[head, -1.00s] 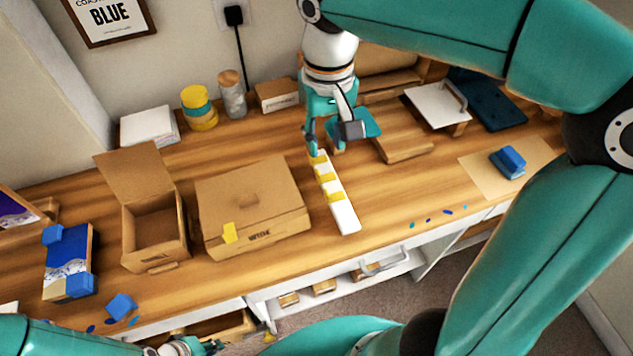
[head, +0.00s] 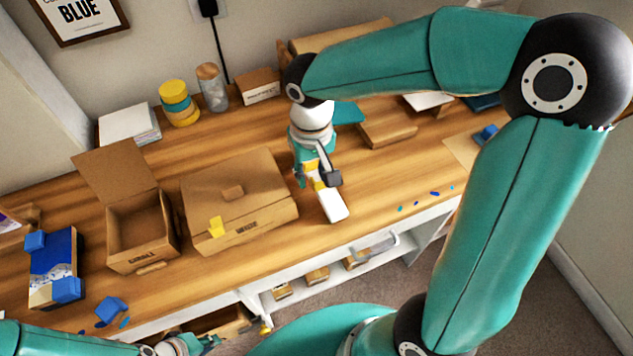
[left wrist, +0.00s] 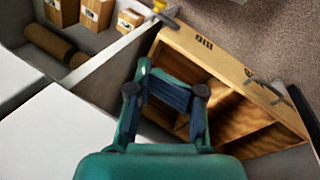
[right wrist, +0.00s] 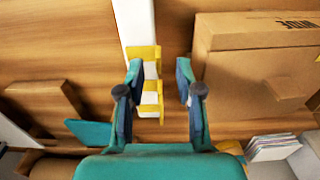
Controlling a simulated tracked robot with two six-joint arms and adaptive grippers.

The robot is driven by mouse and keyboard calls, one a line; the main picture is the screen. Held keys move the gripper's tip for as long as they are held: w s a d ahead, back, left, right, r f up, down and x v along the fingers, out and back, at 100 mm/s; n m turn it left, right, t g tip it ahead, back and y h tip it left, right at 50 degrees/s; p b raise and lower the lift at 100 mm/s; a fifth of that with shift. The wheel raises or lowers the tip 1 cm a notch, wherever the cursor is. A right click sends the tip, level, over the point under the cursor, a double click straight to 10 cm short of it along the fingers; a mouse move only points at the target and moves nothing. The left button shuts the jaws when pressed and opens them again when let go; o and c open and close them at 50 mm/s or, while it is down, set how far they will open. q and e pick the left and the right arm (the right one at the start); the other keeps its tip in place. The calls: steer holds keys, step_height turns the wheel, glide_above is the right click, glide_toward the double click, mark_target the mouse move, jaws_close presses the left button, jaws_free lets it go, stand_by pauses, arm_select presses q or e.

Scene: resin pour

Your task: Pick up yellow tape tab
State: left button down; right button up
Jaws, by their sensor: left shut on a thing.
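A white strip (head: 332,206) with yellow tape tabs (head: 318,186) lies on the bench right of the wide box. In the right wrist view, yellow tabs (right wrist: 150,104) lie across the strip (right wrist: 133,25). My right gripper (right wrist: 160,68) is open over the strip, with tabs between its fingers, nearer the left finger; contact is unclear. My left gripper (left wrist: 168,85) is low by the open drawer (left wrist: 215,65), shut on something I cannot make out.
An open small box (head: 140,222) stands left of the wide box. Blue blocks (head: 111,309) and a blue-white picture box (head: 53,262) are at far left. Jars (head: 179,103) stand behind. Blue scraps (head: 435,193) lie near the front edge; bench around them is clear.

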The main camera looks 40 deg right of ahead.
steer(key=shift+d+f, duration=0.1)
steer(key=shift+f, duration=1.35)
jaws_close()
steer(key=shift+r, duration=0.1)
